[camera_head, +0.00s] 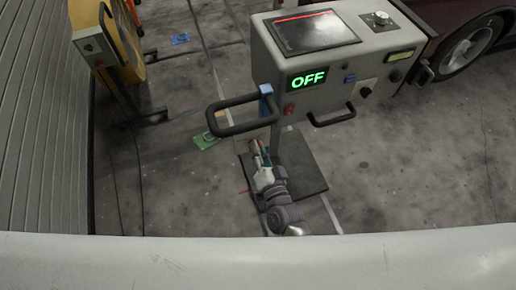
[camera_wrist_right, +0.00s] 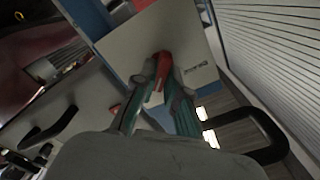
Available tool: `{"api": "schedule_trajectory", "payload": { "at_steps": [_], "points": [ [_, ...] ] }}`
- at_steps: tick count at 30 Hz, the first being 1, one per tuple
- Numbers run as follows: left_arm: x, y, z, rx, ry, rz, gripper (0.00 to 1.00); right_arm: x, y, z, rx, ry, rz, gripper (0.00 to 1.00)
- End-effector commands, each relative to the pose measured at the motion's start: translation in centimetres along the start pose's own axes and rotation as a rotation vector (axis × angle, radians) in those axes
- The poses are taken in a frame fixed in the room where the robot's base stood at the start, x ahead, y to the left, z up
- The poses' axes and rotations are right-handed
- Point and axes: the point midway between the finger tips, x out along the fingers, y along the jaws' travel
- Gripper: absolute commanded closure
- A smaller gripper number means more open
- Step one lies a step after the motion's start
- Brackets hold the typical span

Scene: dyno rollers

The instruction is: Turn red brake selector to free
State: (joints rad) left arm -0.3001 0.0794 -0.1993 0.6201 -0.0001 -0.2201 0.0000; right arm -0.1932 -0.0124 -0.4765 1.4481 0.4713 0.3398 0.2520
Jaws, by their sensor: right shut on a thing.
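The red brake selector (camera_wrist_right: 163,62) shows in the right wrist view on a pale plate (camera_wrist_right: 188,32) with a small dark label. My right gripper (camera_wrist_right: 160,80) is shut on the selector, one finger on each side of it. Much of the selector is hidden between the fingers, and I cannot read its setting. In the head view my right gripper (camera_head: 258,150) is low at the left of the grey console (camera_head: 330,75), below its black handle; the selector cannot be made out there. My left gripper is not in view.
The console's front has a green "OFF" display (camera_head: 307,79) and a small red switch (camera_head: 289,109). A black loop handle (camera_head: 232,130) juts out left, close above my right arm. A yellow fan-like machine (camera_head: 122,40) stands left; a dark red car (camera_head: 450,20) is behind right.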

Motion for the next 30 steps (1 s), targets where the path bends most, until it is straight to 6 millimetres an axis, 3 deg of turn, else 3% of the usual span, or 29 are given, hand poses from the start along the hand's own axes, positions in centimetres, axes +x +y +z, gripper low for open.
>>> {"api": "schedule_trajectory", "payload": {
  "at_steps": [1, 5, 17, 30],
  "points": [
    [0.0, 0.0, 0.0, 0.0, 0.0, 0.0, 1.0, -0.1, 0.1, 0.2, 0.003, -0.005, 0.003, 0.84],
    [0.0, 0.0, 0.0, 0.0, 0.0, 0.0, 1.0, -0.1, 0.1, 0.2, 0.002, -0.004, 0.002, 0.63],
    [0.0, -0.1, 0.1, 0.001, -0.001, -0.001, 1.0, -0.8, 0.1, 0.1, 0.0, -0.002, 0.002, 0.62],
    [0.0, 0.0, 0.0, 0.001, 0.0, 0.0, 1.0, -9.3, 0.1, 0.1, 0.0, -0.005, 0.002, 0.62]
  ]
}}
